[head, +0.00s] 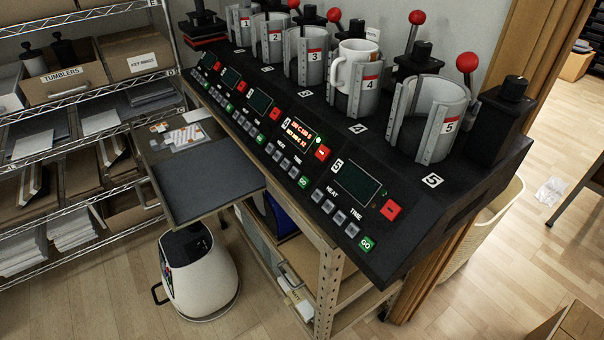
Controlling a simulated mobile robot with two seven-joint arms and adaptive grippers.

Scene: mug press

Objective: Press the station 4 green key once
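The mug press (440,210) is a long black bench unit with numbered stations in a row. Station 4's green GO key (304,182) is at the lower right of its panel, right of several small grey keys. Station 4's display (298,133) is lit with orange-red text, too small to read surely, and a small green light glows beside it. Its red key (322,153) sits below the light. A white mug (352,68) stands in the station 4 clamp (370,98). Neither of my grippers is in view, and nothing covers the green key.
Red-knobbed levers (467,62) rise behind the clamps. A tray (208,208) with a dark mat is left of the press. A wire shelf (95,82) stands at left. A white rounded appliance (203,285) is below.

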